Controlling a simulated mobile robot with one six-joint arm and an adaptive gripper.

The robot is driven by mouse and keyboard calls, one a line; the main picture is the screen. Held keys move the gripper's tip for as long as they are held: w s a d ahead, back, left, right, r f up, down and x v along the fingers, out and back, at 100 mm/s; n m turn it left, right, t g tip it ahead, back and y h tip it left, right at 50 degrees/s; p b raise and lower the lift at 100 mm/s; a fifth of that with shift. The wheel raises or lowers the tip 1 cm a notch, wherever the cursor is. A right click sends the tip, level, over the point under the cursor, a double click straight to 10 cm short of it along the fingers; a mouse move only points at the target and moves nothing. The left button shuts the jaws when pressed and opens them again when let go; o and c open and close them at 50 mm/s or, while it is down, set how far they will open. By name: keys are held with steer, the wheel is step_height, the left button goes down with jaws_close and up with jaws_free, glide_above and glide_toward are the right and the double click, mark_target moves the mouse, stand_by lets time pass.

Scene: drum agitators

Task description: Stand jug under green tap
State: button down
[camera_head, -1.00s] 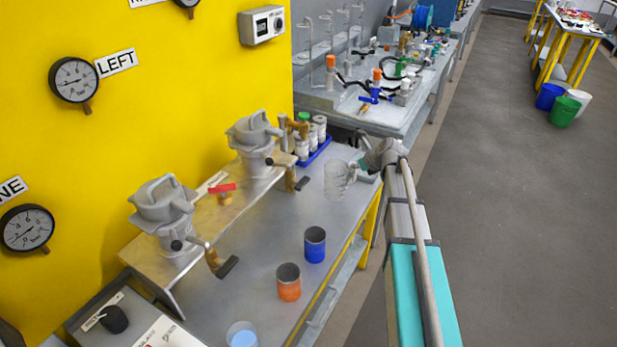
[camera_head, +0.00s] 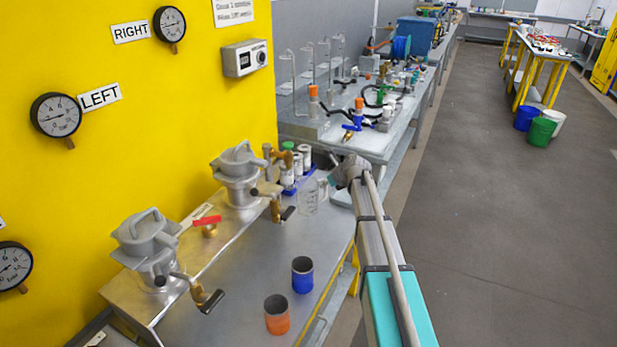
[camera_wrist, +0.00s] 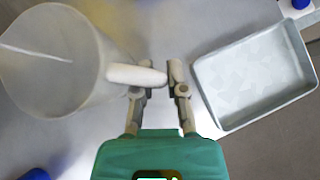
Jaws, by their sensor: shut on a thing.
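The clear jug (camera_head: 308,197) is over the near metal bench, just right of a blue rack of bottles. It looks upright, and I cannot tell whether its base touches the bench. My gripper (camera_head: 332,182) is shut on the jug's handle (camera_wrist: 137,75), on the jug's right side. In the wrist view the jug's round mouth (camera_wrist: 55,60) fills the upper left, and my gripper (camera_wrist: 160,78) pinches the handle end. A green fitting, perhaps the green tap (camera_head: 381,95), shows small among hoses on the far bench. Its spout is not clear.
A grey tray (camera_wrist: 255,78) lies right of my gripper. A blue rack (camera_head: 300,182) with bottles stands left of the jug. Blue (camera_head: 302,276) and orange (camera_head: 277,315) cups stand in front. Two brass taps sit under metal vessels (camera_head: 240,172). A blue tap (camera_head: 353,124) is on the far bench.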

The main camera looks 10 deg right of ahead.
steer(key=w+a, duration=0.2)
steer(key=w, duration=0.1)
steer(key=w+a, duration=0.1)
steer(key=shift+w, duration=0.4)
